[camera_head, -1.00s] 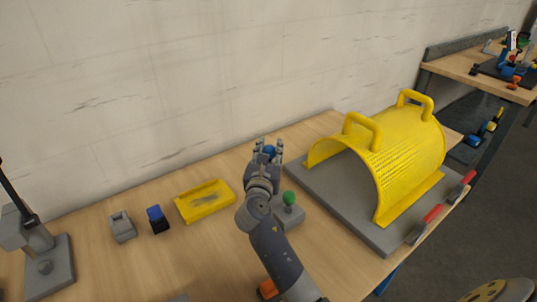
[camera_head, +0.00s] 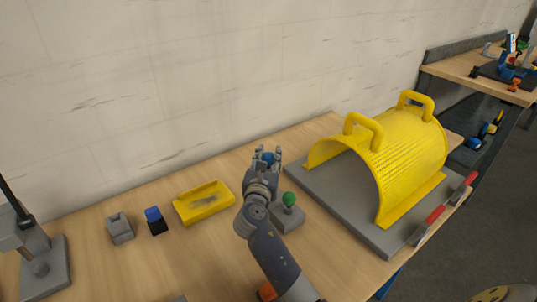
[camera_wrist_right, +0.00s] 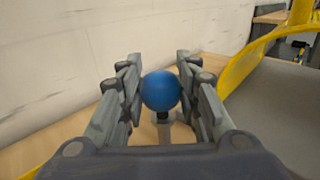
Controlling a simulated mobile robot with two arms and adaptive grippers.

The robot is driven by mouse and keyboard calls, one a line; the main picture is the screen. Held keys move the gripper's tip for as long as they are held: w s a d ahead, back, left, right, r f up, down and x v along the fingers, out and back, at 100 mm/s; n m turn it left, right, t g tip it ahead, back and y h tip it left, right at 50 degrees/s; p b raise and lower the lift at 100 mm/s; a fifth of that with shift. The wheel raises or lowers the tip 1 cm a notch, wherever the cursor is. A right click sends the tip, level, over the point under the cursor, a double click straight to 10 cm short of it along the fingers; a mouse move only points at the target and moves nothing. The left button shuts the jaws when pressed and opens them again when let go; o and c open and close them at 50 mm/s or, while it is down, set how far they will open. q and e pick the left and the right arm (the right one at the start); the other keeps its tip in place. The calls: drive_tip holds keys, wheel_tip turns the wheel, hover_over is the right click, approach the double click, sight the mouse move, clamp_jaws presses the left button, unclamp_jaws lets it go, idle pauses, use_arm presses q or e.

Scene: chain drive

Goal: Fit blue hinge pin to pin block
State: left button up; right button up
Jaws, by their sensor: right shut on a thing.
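The blue hinge pin has a round blue head (camera_head: 268,158), which also shows large in the right wrist view (camera_wrist_right: 160,91). My right gripper (camera_head: 267,155) is shut on this head, with a finger on either side of it. Below the head a short dark shank and a grey part show in the wrist view; whether they touch cannot be told. The pin block (camera_head: 290,220) is grey and sits on the bench, partly hidden by my right arm. A green-headed pin (camera_head: 289,199) stands upright on it. My left gripper is not in view.
A yellow mesh guard (camera_head: 400,150) with two handles stands on a grey plate (camera_head: 340,215) to the right. A yellow tray (camera_head: 204,204), a blue-and-black part (camera_head: 155,221) and a grey block (camera_head: 120,229) lie left. The wall runs behind the bench.

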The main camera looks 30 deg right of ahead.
sight(268, 168)
drive_tip(key=shift+f+b, duration=0.7)
drive_tip(key=shift+f, duration=0.65)
drive_tip(key=shift+r+p, duration=0.1)
drive_tip(key=shift+p, duration=0.8)
idle(0.7)
drive_tip(key=shift+f+b, duration=1.8)
drive_tip(key=shift+f, duration=0.75)
drive_tip(key=shift+s+f, duration=0.2)
drive_tip(key=shift+f, duration=0.15)
drive_tip(key=shift+w+r+p, duration=0.15)
drive_tip(key=shift+r+p, duration=2)
drive_tip(key=shift+r, duration=0.1)
